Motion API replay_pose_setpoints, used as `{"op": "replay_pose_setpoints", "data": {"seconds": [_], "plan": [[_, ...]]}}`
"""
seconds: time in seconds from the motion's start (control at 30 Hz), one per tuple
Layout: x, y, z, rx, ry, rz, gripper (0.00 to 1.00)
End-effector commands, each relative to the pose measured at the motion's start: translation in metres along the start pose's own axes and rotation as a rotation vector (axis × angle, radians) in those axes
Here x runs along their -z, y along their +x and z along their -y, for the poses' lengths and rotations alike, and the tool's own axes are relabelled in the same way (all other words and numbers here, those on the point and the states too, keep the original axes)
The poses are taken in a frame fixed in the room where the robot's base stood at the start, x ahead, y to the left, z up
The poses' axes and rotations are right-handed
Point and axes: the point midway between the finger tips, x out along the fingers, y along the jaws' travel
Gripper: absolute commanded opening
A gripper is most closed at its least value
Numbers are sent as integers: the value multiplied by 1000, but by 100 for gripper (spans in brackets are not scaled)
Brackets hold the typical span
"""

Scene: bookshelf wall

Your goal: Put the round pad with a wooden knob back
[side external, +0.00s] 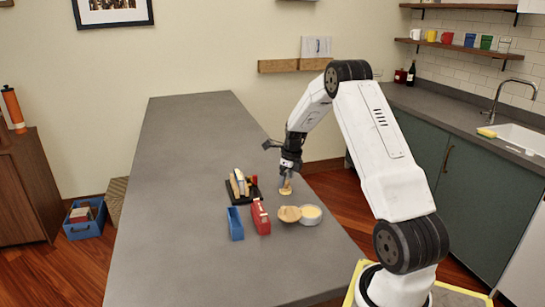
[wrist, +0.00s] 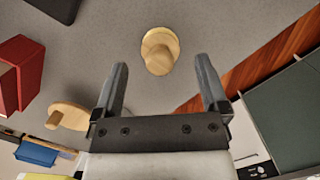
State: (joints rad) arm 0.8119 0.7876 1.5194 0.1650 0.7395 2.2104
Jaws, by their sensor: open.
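A small round pad with a wooden knob (side external: 286,190) stands on the grey counter in the side view. In the wrist view the pale wooden pad and knob (wrist: 160,48) lie ahead of the gap between my fingers. My gripper (side external: 287,179) points down just above it in the side view. In the wrist view my gripper (wrist: 160,66) has its two fingers spread, with nothing held. Whether a finger touches the knob cannot be told.
A second round wooden piece with a knob (side external: 289,214) sits beside a bowl with yellow contents (side external: 311,212). A red box (side external: 261,217), a blue box (side external: 235,223) and a black tray (side external: 254,196) with several items stand to the left. The counter's far left is clear.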

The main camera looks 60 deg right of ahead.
Motion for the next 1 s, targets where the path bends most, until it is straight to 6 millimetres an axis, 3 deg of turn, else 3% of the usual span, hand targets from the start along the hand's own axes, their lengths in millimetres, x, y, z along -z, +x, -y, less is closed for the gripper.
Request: {"op": "replay_pose_setpoints", "data": {"seconds": [0.5, 0.7, 1.0], "plan": [[0, -80, 0, 1, 1, 1, 94], [0, -93, 0, 0, 1, 0, 94], [0, -95, 0, -1, 1, 0, 94]]}}
